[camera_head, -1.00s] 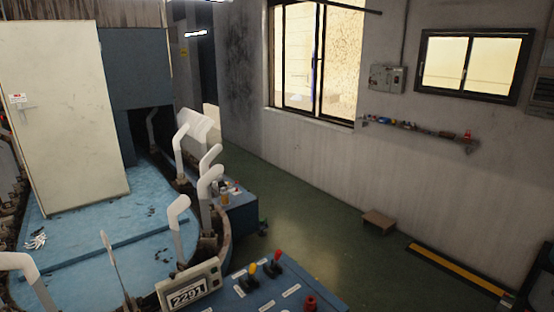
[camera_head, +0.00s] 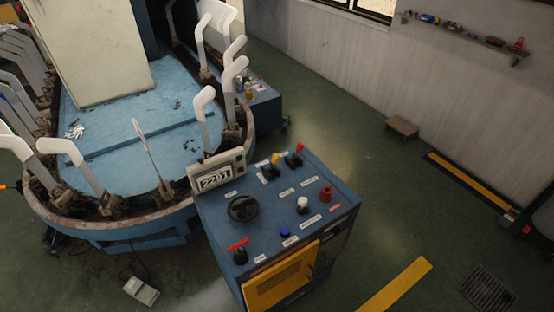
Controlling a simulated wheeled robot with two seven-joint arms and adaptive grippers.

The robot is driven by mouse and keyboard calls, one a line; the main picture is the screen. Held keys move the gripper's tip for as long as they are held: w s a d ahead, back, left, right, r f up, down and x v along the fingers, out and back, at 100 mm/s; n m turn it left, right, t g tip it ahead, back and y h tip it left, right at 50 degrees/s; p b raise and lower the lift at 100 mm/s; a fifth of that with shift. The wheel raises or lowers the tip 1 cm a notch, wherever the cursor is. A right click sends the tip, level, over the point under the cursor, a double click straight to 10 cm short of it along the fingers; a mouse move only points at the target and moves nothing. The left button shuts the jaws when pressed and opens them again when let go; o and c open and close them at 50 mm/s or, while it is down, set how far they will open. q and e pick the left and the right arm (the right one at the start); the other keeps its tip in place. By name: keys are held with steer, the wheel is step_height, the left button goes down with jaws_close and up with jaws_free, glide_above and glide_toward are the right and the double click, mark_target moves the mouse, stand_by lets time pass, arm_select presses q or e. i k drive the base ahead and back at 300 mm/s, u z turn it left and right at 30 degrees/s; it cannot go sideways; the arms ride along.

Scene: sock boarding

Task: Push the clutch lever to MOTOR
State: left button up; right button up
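The blue control console (camera_head: 265,185) stands in the middle of the head view. Its top carries a lever with a yellow knob (camera_head: 275,159) and a lever with a red knob (camera_head: 298,149), both on black bases near the back edge. A red-handled switch (camera_head: 238,244) sits at the front left corner. The small white labels are too small to read, so I cannot tell which lever is the clutch or where MOTOR is marked. Neither of my grippers is in view.
The green floor (camera_head: 400,200) right of the console is mostly clear.

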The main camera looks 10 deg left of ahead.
mark_target(275, 157)
steer(key=z, duration=0.05)
steer(key=k, duration=0.6)
steer(key=u, duration=0.8)
steer(key=i, duration=1.3)
steer(key=z, duration=0.1)
